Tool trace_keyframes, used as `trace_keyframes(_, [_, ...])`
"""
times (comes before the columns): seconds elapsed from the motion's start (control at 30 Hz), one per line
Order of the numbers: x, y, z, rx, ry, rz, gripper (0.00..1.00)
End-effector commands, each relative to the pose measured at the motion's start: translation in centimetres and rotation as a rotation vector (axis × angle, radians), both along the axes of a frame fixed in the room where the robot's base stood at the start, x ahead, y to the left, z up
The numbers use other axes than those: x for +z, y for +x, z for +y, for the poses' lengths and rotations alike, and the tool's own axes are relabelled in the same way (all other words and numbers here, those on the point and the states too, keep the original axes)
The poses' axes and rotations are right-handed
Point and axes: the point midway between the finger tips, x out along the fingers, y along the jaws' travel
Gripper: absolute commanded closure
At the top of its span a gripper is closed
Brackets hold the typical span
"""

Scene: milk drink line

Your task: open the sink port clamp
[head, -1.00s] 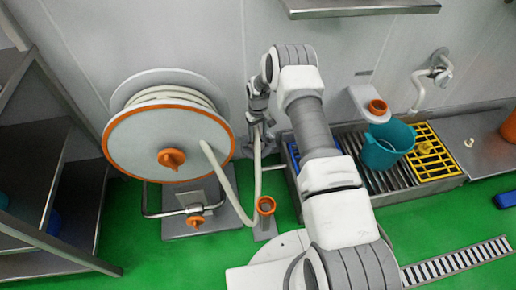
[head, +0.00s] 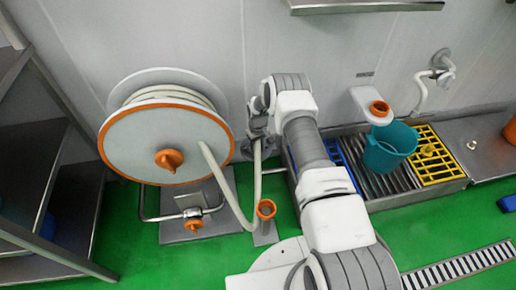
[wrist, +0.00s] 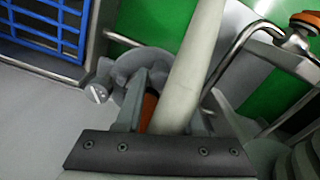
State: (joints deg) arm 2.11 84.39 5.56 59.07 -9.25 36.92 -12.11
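The sink port clamp seems to be the grey rounded clamp (wrist: 122,64) in the wrist view, left of a pale hose (wrist: 190,70); its closure is largely hidden. A small orange part (wrist: 149,107) shows between my fingers, against the hose. My gripper (wrist: 165,108) has its fingers apart, with the orange part and the hose between them; a firm grip is not visible. In the head view my gripper (head: 257,130) is by the wall, right of the reel, above the upright hose. The clamp cannot be made out there.
The sink (head: 375,184) with blue and yellow grids and a teal bucket (head: 390,148) lies right. A dark shelf (head: 75,220) stands far left. Green floor is free in front.

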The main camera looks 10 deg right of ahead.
Motion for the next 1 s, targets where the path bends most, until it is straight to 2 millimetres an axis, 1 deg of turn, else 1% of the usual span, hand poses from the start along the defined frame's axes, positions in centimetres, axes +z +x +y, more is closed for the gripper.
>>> trace_keyframes(0.03, [0.01, 0.00, 0.00, 0.000, 0.000, 0.000, 0.73])
trace_keyframes(0.17, [0.02, 0.00, 0.00, 0.000, 0.000, 0.000, 0.97])
trace_keyframes(0.2, [0.02, 0.00, 0.00, 0.000, 0.000, 0.000, 1.00])
trace_keyframes(1.0, [0.04, 0.00, -0.01, 0.000, 0.000, 0.000, 1.00])
